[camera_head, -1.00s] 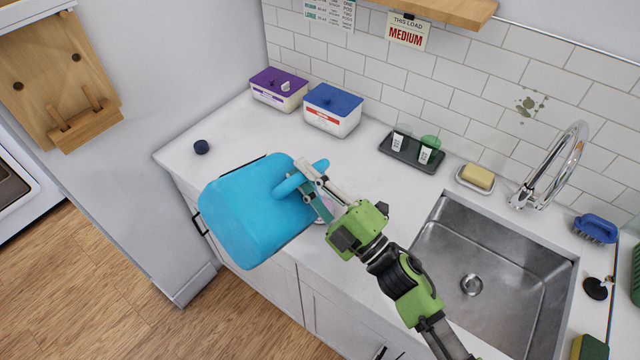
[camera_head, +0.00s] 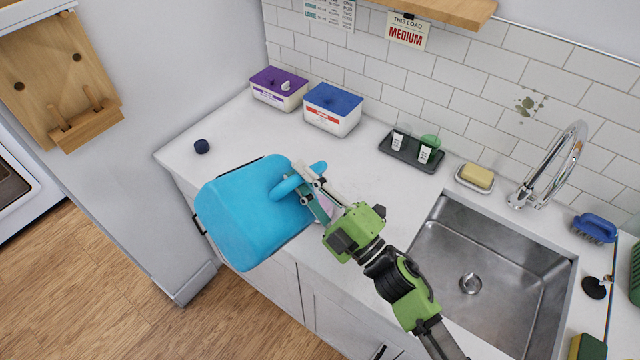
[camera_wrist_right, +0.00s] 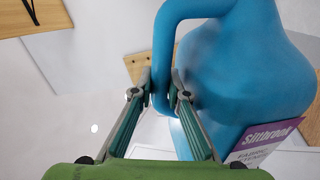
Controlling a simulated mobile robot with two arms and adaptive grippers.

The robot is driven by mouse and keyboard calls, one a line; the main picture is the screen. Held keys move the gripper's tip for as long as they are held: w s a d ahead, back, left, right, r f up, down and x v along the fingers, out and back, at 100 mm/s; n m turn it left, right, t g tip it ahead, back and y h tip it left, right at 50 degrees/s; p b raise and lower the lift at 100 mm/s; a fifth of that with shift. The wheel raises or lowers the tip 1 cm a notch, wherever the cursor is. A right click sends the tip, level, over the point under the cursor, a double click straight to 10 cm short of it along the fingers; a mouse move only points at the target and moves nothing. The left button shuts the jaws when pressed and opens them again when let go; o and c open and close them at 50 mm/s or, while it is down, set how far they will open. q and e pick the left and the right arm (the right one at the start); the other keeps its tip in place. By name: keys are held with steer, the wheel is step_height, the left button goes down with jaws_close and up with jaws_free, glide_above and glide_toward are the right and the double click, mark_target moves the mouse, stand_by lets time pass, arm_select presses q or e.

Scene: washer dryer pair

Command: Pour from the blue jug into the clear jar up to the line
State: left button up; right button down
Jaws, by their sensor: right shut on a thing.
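The blue jug (camera_head: 243,218) is held up over the front edge of the counter, tilted. It also fills the right part of the right wrist view (camera_wrist_right: 240,70), with a purple and white label (camera_wrist_right: 262,145). My right gripper (camera_head: 308,184) is shut on the jug's handle (camera_head: 300,180); its two fingers (camera_wrist_right: 158,94) sit either side of the handle in the right wrist view. I cannot make out the clear jar, its line or any liquid stream; the jug and gripper cover part of the counter. My left gripper is not in view.
A dark round cap (camera_head: 201,146) lies on the counter (camera_head: 240,130). Purple-lidded (camera_head: 278,90) and blue-lidded (camera_head: 332,108) boxes, a dark tray with two cups (camera_head: 408,158) and a soap dish (camera_head: 474,185) stand along the wall. The sink (camera_head: 480,270) is at right.

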mark_target(291, 199)
steer(key=shift+w+d+r+m+p, duration=0.15)
steer(key=shift+w+r+m+p, duration=0.15)
steer(key=shift+m, duration=0.1)
stand_by(2.3)
steer(key=s+f+n+b, duration=0.1)
steer(key=b, duration=0.1)
steer(key=s+a+f+n+b, duration=0.1)
steer(key=b, duration=0.1)
steer(key=a+f+n+g+y+b, duration=0.1)
steer(key=f+n+b, duration=0.1)
steer(key=shift+s, duration=0.4)
steer(key=shift+s+a+f+n+b, duration=0.1)
steer(key=shift+s+a+n+b, duration=0.15)
steer(key=shift+n, duration=0.35)
steer(key=shift+d+r, duration=0.1)
steer(key=shift+r, duration=0.15)
